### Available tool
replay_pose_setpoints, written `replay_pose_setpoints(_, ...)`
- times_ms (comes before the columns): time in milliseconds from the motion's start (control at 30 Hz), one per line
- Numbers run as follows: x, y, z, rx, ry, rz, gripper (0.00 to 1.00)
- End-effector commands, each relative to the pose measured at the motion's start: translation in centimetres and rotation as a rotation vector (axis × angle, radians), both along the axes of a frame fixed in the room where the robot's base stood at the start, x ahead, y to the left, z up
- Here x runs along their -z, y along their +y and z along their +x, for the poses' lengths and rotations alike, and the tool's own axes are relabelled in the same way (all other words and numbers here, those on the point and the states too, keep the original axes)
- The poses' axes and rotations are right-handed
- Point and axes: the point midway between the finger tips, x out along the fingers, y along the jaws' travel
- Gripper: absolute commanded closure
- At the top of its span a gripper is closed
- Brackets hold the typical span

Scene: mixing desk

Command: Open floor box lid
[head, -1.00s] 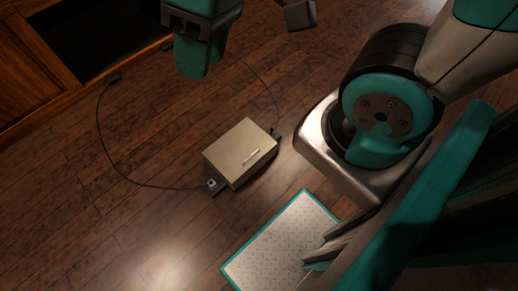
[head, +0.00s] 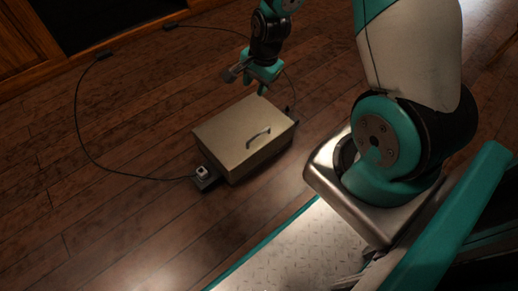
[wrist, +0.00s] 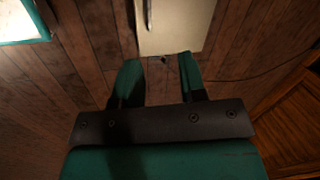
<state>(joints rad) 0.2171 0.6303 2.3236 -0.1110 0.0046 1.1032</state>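The floor box (head: 225,132) is a beige, box-shaped unit on the wooden floor, with its lid closed. A slim metal handle (head: 258,134) lies on the lid near the front-right edge. My gripper (head: 262,84) is above and behind the box's far edge, apart from the handle. In the wrist view, its two teal fingers (wrist: 158,64) are spread with nothing between them. The box (wrist: 182,24) is ahead of the fingertips there, and the handle (wrist: 149,14) shows near its left side.
A small socket unit (head: 203,176) sits at the box's front-left corner. A dark cable (head: 85,150) loops over the floor at left. A wooden cabinet (head: 22,38) stands at the upper left. My base plate is at the lower right. Floor left of the box is mostly clear.

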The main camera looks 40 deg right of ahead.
Motion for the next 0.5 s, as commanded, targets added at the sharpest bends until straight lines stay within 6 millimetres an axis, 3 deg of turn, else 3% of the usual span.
replay_pose_setpoints(33, 4.3, -1.0, -0.1, 0.06, 0.008, -0.003, 0.62)
replay_pose_setpoints(100, 6.8, -2.1, -0.2, 0.128, 0.012, -0.009, 0.62)
replay_pose_setpoints(200, 9.0, -3.1, -0.3, 0.193, 0.014, -0.014, 0.62)
replay_pose_setpoints(500, 12.6, -3.6, 0.0, 0.234, 0.016, -0.017, 0.62)
